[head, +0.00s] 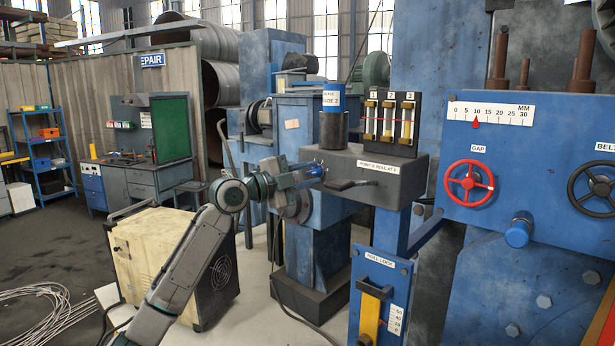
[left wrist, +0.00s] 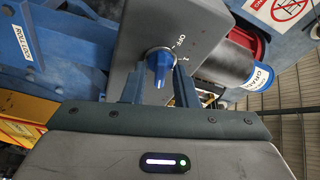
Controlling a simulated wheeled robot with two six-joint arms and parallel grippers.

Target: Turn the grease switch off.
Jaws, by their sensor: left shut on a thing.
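The grease switch is a blue rotary knob (left wrist: 159,66) on the end face of a grey box (head: 365,177). My right gripper is not in view.
Gauges (head: 390,117) stand to the right. A red handwheel (head: 469,183) is on the blue machine. A cream cabinet (head: 165,255) stands left of my arm.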

